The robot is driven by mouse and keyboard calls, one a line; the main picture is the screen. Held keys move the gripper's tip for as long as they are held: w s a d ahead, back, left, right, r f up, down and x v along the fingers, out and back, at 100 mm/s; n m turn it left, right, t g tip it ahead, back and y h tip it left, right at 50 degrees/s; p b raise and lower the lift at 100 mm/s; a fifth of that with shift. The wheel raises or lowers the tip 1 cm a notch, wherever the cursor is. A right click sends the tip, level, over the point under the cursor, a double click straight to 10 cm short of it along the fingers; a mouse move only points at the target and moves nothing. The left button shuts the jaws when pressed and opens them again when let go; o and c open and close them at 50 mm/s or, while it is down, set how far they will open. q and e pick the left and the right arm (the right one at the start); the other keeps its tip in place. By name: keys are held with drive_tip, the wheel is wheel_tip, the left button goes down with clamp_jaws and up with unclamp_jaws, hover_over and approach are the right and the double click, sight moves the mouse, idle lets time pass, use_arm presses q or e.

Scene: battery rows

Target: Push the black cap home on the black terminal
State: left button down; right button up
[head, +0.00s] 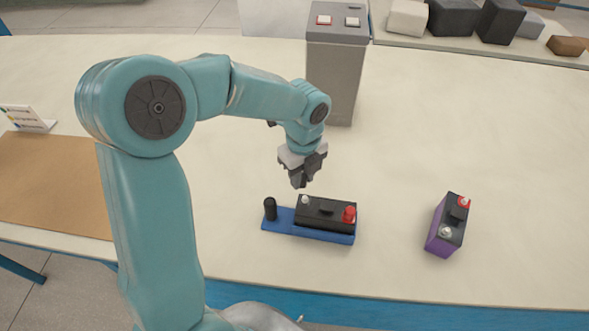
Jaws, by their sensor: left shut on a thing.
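My left gripper (301,181) points down just above the black battery (325,211), near its left end. It is shut on a small dark thing, taken as the black cap, which hardly stands out from the dark fingers. Just below the gripper, a bare pale metal terminal (305,199) shows on the battery's top; a gap lies between them. A red cap (349,214) sits at the battery's right end. The battery rests on a blue tray (279,224). A black upright cylinder (270,209) stands at the tray's left end. My right gripper is not in view.
A purple battery (440,238) with a black top stands to the right. A grey pedestal (335,75) with a red and a white button stands behind. A brown mat (55,185) lies at left. Several blocks (453,18) sit at the back right. The table's front edge is near the tray.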

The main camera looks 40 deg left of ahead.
sight(305, 198)
use_arm(q)
drive_tip(key=shift+w+d+r, duration=0.1)
drive_tip(key=shift+w+d, duration=0.05)
drive_tip(key=shift+w, duration=0.1)
drive_tip(key=shift+d, duration=0.1)
drive_tip(key=shift+d+f+b, duration=0.3)
drive_tip(key=shift+f+b, duration=0.3)
drive_tip(key=shift+b, duration=0.15)
drive_tip(key=f+b, duration=0.2)
drive_tip(key=shift+w+a+f, duration=0.15)
drive_tip(key=shift+w+f, duration=0.05)
drive_tip(key=shift+f, duration=0.1)
drive_tip(key=shift+s+f, duration=0.15)
drive_tip(key=shift+f, duration=0.05)
drive_tip(key=shift+f+b, duration=1)
drive_tip(key=shift+f, duration=0.5)
idle(1.6)
